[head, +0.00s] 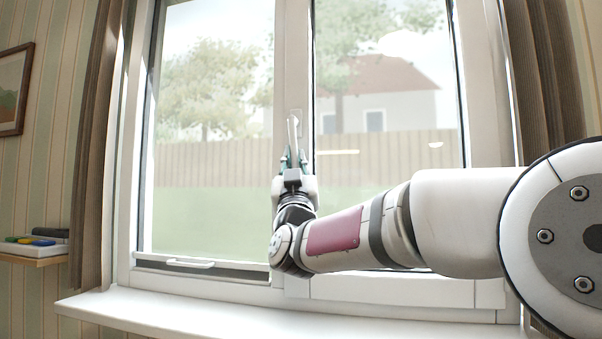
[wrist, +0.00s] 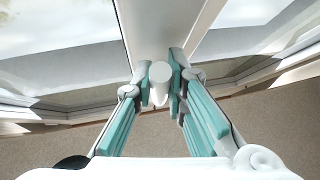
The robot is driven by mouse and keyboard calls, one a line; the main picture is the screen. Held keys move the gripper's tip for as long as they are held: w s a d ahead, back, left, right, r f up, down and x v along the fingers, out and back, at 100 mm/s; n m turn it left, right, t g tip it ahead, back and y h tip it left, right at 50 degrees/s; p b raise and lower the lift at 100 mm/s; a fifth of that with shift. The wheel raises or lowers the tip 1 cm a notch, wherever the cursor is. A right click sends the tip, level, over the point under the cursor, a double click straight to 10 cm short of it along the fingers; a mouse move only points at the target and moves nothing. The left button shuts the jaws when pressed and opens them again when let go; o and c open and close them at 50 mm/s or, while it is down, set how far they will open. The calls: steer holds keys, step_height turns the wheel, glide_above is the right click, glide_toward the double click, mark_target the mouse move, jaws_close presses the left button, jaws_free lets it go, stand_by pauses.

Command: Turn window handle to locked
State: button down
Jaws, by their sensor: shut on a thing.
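The white window handle (head: 293,130) is on the window's middle upright. It looks close to vertical, with its lower part hidden between the fingers in the head view. My gripper (head: 293,160) reaches up from below, with its green-and-grey fingers at the handle's lower part. In the wrist view, the handle's rounded white end (wrist: 159,74) shows between the two fingertips. My gripper (wrist: 158,82) is shut on the handle, one finger on each side. I cannot tell from the handle alone which lock position it is in.
The white window frame (head: 137,190) holds two panes. A small white latch bar (head: 190,263) sits at the lower left pane. The sill (head: 170,313) is bare. Brown curtains (head: 98,150) hang at both sides. A shelf (head: 35,259) with coloured items is at far left.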

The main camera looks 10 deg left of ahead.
steer(key=shift+a+m+t+h+b, duration=0.15)
steer(key=shift+m+t+h+b, duration=0.1)
steer(key=shift+m+h, duration=0.4)
steer(key=shift+a+m+t+h+b, duration=0.2)
steer(key=shift+m+h, duration=0.25)
steer(key=shift+m, duration=0.3)
steer(key=c, duration=1.6)
jaws_free()
steer(key=shift+f, duration=0.1)
steer(key=v, duration=1.1)
steer(key=shift+s+f, duration=0.25)
steer(key=shift+s, duration=0.05)
